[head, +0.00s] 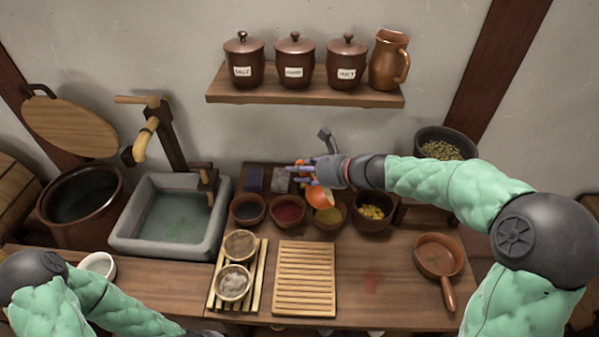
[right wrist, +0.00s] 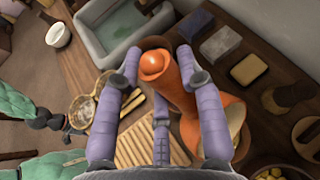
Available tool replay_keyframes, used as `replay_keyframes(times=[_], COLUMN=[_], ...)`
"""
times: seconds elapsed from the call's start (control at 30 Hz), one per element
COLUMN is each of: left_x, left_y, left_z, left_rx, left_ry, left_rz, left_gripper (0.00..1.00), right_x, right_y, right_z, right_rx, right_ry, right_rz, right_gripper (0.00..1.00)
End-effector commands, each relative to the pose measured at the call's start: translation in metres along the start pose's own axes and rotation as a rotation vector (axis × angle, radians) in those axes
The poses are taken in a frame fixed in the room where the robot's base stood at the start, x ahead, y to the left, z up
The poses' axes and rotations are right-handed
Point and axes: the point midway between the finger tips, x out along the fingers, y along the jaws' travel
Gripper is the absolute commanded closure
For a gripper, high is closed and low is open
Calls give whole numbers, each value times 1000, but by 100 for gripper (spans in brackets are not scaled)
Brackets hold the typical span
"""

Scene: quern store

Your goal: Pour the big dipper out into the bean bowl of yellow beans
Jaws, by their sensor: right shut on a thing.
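My right gripper (head: 300,175) is shut on the orange big dipper (head: 319,196), above the row of bowls at the back of the bench. In the right wrist view the dipper (right wrist: 183,92) lies between the purple fingers, its rounded end up and its wide part at lower right. The fingers partly cover it, and I cannot tell what it holds. The brown bean bowl (head: 373,224) with yellow beans (head: 371,211) stands just right of the dipper; its beans show at the right wrist view's bottom edge (right wrist: 270,173). My left arm's gripper end is barely visible at the bottom.
Bowls of dark, red (head: 288,212) and mustard-yellow (head: 332,217) contents stand beside the bean bowl. A brown pan (head: 436,258) is at right, a slatted board (head: 305,280) in front, and a stone sink (head: 125,240) at left.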

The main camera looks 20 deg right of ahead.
Motion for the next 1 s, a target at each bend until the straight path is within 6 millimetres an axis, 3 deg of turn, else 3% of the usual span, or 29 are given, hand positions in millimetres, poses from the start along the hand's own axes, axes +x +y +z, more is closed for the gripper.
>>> replay_keyframes(times=[1.0], left_x=[14], left_y=[-5], left_z=[-1], left_rx=[0], left_ry=[0], left_rz=[0], left_gripper=[60], right_x=[-16], right_y=[-11], right_z=[-1], right_rx=[70], right_ry=[-106], right_rz=[10], right_gripper=[100])
